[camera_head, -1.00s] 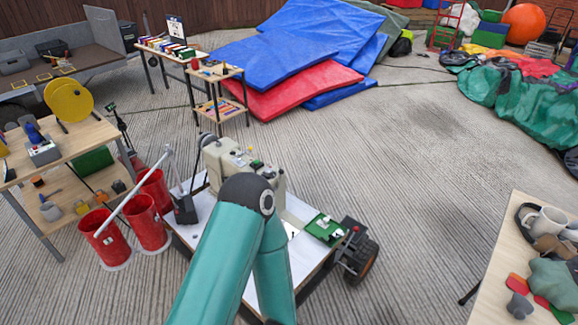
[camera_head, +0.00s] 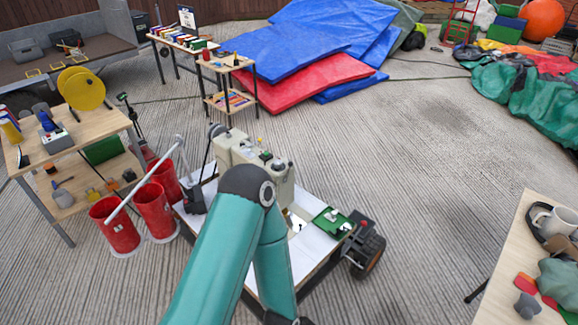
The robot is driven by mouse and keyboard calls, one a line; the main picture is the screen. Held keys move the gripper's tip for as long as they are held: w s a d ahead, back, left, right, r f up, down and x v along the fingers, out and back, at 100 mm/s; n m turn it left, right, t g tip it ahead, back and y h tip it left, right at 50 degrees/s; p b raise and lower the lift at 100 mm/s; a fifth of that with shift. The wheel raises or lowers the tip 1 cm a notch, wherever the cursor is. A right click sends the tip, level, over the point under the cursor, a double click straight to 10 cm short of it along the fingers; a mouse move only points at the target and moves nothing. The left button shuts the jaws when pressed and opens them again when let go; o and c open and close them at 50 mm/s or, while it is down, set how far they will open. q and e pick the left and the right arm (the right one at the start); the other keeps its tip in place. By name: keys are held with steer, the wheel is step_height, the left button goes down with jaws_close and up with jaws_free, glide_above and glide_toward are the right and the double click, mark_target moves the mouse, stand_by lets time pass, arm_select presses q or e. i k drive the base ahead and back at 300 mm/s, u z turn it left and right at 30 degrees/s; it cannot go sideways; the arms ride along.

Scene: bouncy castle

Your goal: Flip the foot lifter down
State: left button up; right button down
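A cream machine (camera_head: 280,178), which looks like a sewing machine, stands on the white top of a low wheeled cart (camera_head: 318,250). My teal arm crosses in front of it, with its elbow over the machine's front, and hides part of the machine and cart. I cannot make out the foot lifter. The arm's lower link runs down to the bottom edge of the picture. Neither gripper can be made out in this view.
Red buckets (camera_head: 154,211) stand left of the cart, by a wooden workbench (camera_head: 88,134). A dark wheel (camera_head: 368,254) juts from the cart's right side. The ribbed floor between is clear.

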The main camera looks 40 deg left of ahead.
mark_target(290, 164)
steer(key=z, duration=0.35)
steer(key=i, duration=0.2)
steer(key=u, duration=2.85)
steer(key=k, duration=0.5)
steer(key=z, duration=0.65)
steer(key=i, duration=0.65)
steer(key=z, duration=0.2)
